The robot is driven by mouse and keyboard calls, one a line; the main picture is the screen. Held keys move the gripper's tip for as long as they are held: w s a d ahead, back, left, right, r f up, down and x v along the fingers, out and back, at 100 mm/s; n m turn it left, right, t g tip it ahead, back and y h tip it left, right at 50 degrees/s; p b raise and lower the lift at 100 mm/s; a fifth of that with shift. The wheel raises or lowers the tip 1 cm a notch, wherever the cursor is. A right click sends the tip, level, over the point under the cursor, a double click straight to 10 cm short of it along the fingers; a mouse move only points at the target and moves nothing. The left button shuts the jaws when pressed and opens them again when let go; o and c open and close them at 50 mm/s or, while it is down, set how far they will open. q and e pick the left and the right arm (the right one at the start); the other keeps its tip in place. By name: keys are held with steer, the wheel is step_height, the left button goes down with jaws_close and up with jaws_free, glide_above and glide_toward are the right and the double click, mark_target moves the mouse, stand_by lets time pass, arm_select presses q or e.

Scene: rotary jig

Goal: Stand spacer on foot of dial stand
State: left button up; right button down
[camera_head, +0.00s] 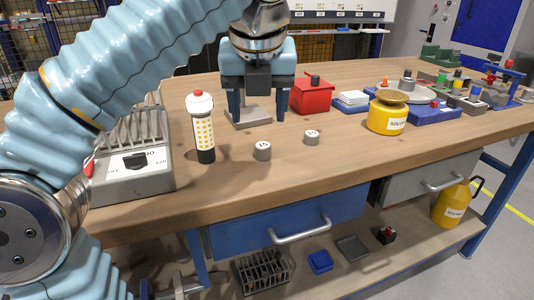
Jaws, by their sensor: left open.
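Two short grey cylinders that look like spacers, each with a dark number on top, stand upright on the wooden bench: a left one (263,152) and a right one (311,138). The numbers are too small to read surely. A flat grey plate (249,122), apparently the foot of the dial stand, lies behind them; my left gripper hides whatever rises from it. My left gripper (258,108) points down, open, with its fingers apart in front of or over this plate. I see no spacer between the fingers. My right gripper is out of view.
A grey heater-like unit (130,172) is farther left. A red box (311,95) and a yellow solvent can (387,115) stand right. The bench front between lamp and can is mostly clear.

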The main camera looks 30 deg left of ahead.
mark_target(263, 146)
arm_select(q)
steer(key=b+x, duration=0.1)
steer(key=x, duration=0.4)
steer(key=b+x, duration=0.1)
steer(key=x, duration=0.2)
steer(key=shift+w+d+f+b, duration=0.25)
steer(key=shift+w+f+b, duration=0.05)
steer(key=shift+w+a+f, duration=0.1)
steer(key=shift+w+f, duration=0.05)
steer(key=shift+f, duration=0.2)
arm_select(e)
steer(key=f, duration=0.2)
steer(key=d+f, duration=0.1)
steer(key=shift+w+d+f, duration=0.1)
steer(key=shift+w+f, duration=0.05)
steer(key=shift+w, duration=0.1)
arm_select(q)
jaws_close()
